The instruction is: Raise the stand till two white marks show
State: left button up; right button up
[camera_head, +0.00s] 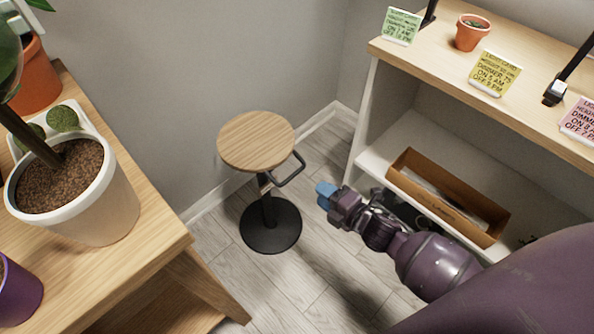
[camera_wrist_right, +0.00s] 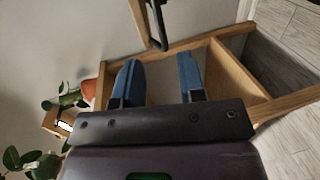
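The stand (camera_head: 256,142) has a round wooden top, a dark post and a round black base (camera_head: 271,226) on the floor. A black loop handle (camera_head: 290,171) sticks out under the right side of its top; it also shows in the right wrist view (camera_wrist_right: 157,28), beyond the fingers. A small pale patch shows on the upper post, but I cannot tell whether it is a mark. My right gripper (camera_head: 325,192) is right of the post, apart from the handle. In the wrist view its blue fingers (camera_wrist_right: 158,82) are spread with nothing between them. My left gripper is not in view.
A wooden plant table (camera_head: 150,232) with a large white pot (camera_head: 105,205) stands at left. A shelf unit (camera_head: 410,135) at right holds a brown box (camera_head: 450,205), with cards and a small terracotta pot (camera_head: 471,34) on top. Floor (camera_head: 335,140) is clear behind the stand.

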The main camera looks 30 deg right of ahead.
aim_at(294, 173)
jog(key=shift+b+x, duration=1.4)
jog(key=shift+x, duration=4.25)
jog(key=shift+r, duration=0.1)
jog(key=shift+c, duration=0.5)
grip_shut()
